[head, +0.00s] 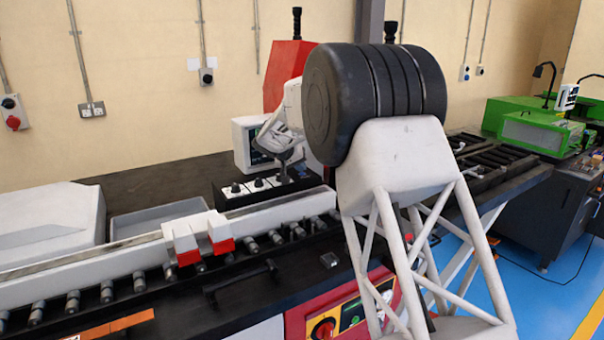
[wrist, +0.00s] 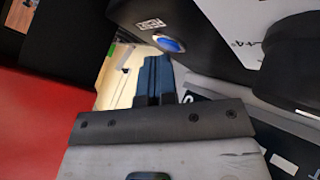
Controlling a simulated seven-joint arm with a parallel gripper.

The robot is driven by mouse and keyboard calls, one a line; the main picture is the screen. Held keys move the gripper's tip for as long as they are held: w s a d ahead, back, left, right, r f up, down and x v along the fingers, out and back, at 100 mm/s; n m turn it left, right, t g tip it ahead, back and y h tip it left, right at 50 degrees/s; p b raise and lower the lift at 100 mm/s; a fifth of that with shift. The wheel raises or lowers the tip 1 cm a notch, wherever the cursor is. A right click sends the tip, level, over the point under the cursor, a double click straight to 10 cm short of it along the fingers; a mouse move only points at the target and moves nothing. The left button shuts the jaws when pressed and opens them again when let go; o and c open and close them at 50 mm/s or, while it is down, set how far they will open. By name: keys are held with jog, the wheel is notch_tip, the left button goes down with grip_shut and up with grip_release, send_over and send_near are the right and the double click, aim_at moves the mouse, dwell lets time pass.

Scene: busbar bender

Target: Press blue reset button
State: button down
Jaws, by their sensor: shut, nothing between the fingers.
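The blue reset button (wrist: 169,44) shows in the wrist view as a bright blue oval in a pale ring, on the face of a black box (wrist: 190,18). My gripper (wrist: 156,60) is shut and empty. In the wrist view its dark fingertips lie just below the button and slightly to its left; I cannot tell whether they touch the box. In the head view my gripper (head: 284,176) is small and dark, pointing down near a row of white-topped control boxes (head: 262,184). The button cannot be made out in the head view.
A white monitor (head: 245,143) stands behind the gripper, with a red machine part (head: 286,75) above it. A roller conveyor (head: 105,290) runs along the front left. My own arm hides much of the bench in the middle. A red surface (wrist: 45,125) fills the wrist view's left.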

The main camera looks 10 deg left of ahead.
jog(key=shift+r, duration=0.85)
jog(key=shift+r, duration=0.2)
jog(key=shift+r, duration=2.3)
jog(key=shift+d, duration=0.1)
